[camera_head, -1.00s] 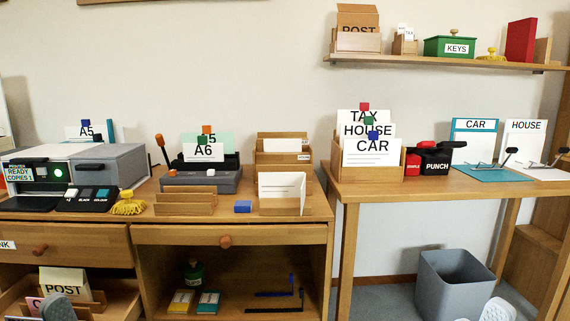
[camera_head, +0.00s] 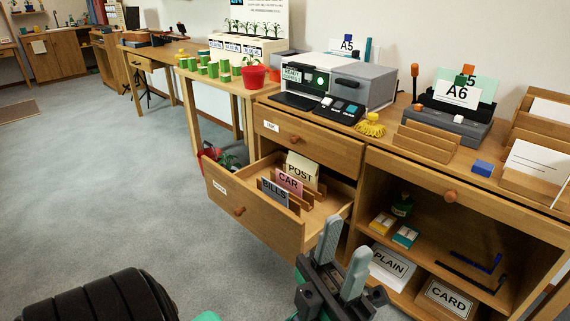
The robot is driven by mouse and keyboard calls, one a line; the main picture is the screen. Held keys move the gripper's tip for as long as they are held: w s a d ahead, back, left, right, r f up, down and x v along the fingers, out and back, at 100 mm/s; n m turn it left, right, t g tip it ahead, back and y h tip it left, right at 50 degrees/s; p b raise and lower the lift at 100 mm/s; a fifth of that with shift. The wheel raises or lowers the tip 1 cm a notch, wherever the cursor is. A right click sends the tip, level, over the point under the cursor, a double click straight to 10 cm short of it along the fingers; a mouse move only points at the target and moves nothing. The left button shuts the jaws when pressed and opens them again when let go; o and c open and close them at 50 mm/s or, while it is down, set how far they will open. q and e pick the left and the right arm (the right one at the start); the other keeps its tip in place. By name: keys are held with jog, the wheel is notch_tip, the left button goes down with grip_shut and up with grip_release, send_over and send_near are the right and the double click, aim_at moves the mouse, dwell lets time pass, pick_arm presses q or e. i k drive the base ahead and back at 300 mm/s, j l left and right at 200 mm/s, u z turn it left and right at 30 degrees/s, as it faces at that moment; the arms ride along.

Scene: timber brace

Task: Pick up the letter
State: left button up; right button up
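The likely letter is a white sheet with printed lines (camera_head: 541,162). It stands tilted in a wooden holder (camera_head: 522,186) on the cabinet top at the right edge of the head view, partly cut off. My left gripper (camera_head: 346,243) is at the lower middle, in front of the cabinet. Its two grey fingers are apart with nothing between them, so it is open and empty. It is well to the left of the white sheet and below the cabinet top. My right gripper is out of the view.
An open drawer (camera_head: 263,216) holds POST, CAR and BILLS cards behind my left gripper. Floor (camera_head: 100,190) at left is clear.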

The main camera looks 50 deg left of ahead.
aim_at(276, 191)
jog(key=u, duration=1.55)
